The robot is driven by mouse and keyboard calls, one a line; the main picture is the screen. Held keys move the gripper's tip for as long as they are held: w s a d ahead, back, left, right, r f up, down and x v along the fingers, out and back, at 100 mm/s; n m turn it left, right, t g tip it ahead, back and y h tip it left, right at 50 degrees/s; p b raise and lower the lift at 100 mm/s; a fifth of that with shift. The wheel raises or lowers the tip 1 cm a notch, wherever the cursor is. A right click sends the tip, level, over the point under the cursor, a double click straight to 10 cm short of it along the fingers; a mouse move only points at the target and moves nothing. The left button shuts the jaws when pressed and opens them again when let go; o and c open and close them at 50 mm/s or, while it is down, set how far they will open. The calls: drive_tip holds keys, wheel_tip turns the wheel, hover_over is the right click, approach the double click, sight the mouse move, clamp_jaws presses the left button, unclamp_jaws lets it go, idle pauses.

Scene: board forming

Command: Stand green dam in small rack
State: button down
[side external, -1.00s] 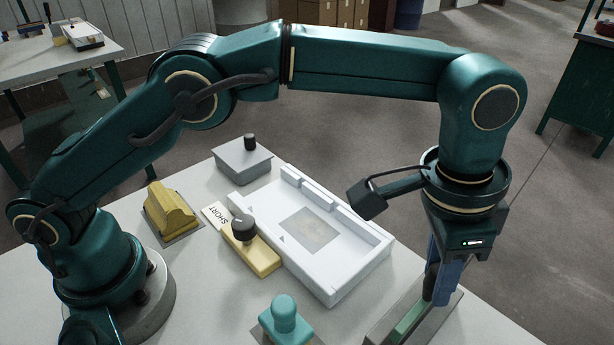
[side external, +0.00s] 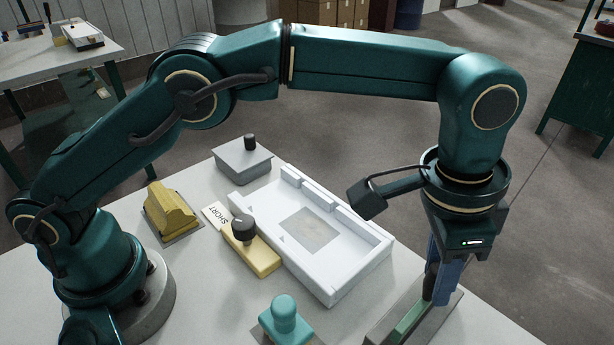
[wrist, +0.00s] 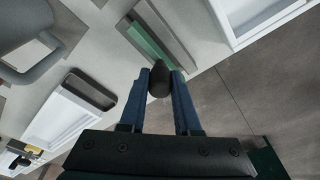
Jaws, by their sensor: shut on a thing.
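My gripper (side external: 442,282) points straight down over the grey small rack (side external: 436,317) at the table's front right. Its blue fingers are shut on the dark knob of the green dam (side external: 410,318). The dam is a pale green bar, seen on edge and running along the rack, low between its grey sides. In the wrist view, the gripper (wrist: 160,85) grips the black knob, and the green dam (wrist: 149,44) lies alongside a grey rack wall (wrist: 168,30). Whether the dam's bottom rests on the rack floor is hidden.
A white form tray (side external: 375,258) lies left of the rack. A teal knobbed block (side external: 284,318), a yellow block (side external: 170,208) and a grey lidded box (side external: 243,160) stand around.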

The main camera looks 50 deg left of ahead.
sight(431, 291)
drive_tip(key=shift+f, duration=1.85)
drive_tip(key=c, duration=0.5)
unclamp_jaws()
drive_tip(key=shift+c, duration=0.2)
drive_tip(key=shift+s+a+r, duration=0.15)
drive_tip(key=shift+r, duration=1.1)
drive_tip(key=shift+s+a+r, duration=0.15)
drive_tip(key=shift+r, duration=1.1)
